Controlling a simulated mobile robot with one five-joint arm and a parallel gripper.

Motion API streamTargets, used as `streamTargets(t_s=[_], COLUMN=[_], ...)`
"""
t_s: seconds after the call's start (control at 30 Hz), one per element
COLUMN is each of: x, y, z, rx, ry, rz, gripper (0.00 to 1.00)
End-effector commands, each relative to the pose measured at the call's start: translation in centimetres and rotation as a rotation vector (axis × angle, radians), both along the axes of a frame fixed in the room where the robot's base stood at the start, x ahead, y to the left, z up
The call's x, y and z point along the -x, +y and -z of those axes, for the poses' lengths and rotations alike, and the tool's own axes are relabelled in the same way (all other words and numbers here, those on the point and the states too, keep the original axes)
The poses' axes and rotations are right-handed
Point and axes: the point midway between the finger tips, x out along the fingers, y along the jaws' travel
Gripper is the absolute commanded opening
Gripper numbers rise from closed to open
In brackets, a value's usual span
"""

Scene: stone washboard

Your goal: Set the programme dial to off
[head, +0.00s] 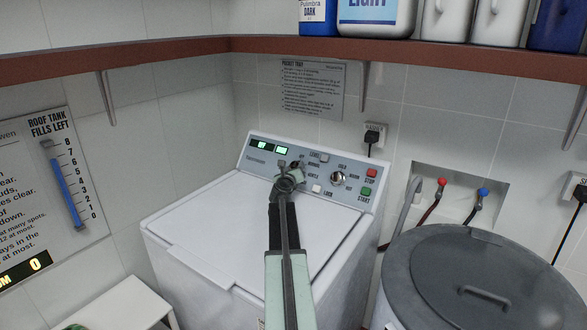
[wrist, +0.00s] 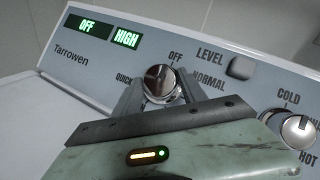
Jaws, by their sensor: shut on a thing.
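The programme dial (wrist: 160,82) is a round silver knob on the washing machine's sloped panel (wrist: 215,55). The labels OFF, QUICK and NORMAL stand around it in the wrist view. My gripper (wrist: 160,88) is shut on the dial, one finger on each side. The dark mark on the dial's face points up, roughly toward OFF. The left display window (wrist: 88,26) reads OFF and the window beside it (wrist: 126,39) reads HIGH. In the head view my gripper (head: 291,174) is at the panel and hides most of the dial.
A second knob (head: 338,179), for temperature, sits right of the dial. A LEVEL button (wrist: 241,67), a red STOP button (head: 372,173) and a green START button (head: 366,192) are nearby. A shelf (head: 420,50) with bottles runs above. A grey lidded tub (head: 430,255) stands at right.

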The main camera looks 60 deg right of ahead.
Motion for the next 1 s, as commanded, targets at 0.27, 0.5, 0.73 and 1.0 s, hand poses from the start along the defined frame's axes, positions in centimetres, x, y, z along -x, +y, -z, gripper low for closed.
streamTargets(t_s=[0.27,0.5,0.73,1.0], x=[-0.1,-0.1,0.3,2.2], y=[0.0,0.0,0.8,5.4], z=[0.0,0.0,-0.1,-0.6], rx=[0.001,0.001,0.001,0.001], ry=[0.000,0.000,0.000,0.001], rz=[-0.003,0.000,0.000,-0.001], gripper=[0.60,0.71,0.71,0.71])
